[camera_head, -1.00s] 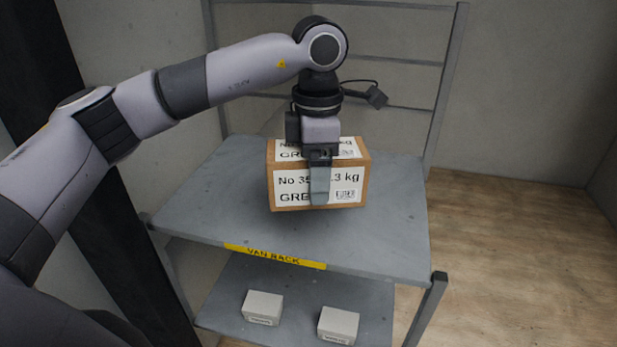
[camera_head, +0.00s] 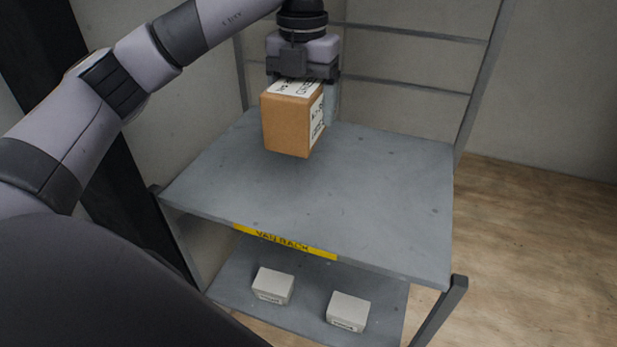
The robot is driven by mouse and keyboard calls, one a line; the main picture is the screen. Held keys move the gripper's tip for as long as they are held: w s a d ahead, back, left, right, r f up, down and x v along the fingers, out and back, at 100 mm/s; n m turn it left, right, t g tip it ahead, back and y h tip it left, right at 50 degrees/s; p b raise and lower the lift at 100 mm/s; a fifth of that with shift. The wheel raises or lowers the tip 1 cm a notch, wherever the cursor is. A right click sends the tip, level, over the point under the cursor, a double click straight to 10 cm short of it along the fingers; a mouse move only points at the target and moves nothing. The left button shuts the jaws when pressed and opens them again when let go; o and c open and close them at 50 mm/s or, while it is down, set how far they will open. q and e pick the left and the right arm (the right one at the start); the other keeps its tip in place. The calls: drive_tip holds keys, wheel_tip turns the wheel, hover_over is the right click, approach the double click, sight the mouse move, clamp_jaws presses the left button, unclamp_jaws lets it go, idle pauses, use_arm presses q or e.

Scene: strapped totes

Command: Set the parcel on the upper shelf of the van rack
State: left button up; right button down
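The parcel (camera_head: 288,124), a brown cardboard box with white printed labels on its top and one side, is over the back part of the upper shelf (camera_head: 360,190) of the van rack. My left gripper (camera_head: 308,100) comes down from above and is shut on the parcel, with a finger against its labelled right side. The other finger is hidden. The parcel looks upright and held a little above the shelf; the exact gap is hard to judge. My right gripper is not in view.
Two small pale boxes, one at the left (camera_head: 273,285) and one at the right (camera_head: 347,312), sit on the lower shelf (camera_head: 310,295). A yellow "VAN RACK" label (camera_head: 285,242) marks the front edge. Rack posts and back rails stand around; the upper shelf is otherwise bare.

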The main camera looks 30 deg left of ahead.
use_arm(q)
drive_tip(key=shift+f+b, duration=1.05)
drive_tip(key=shift+f, duration=6.6)
drive_tip(key=shift+f, duration=0.15)
drive_tip(key=o, duration=1.2)
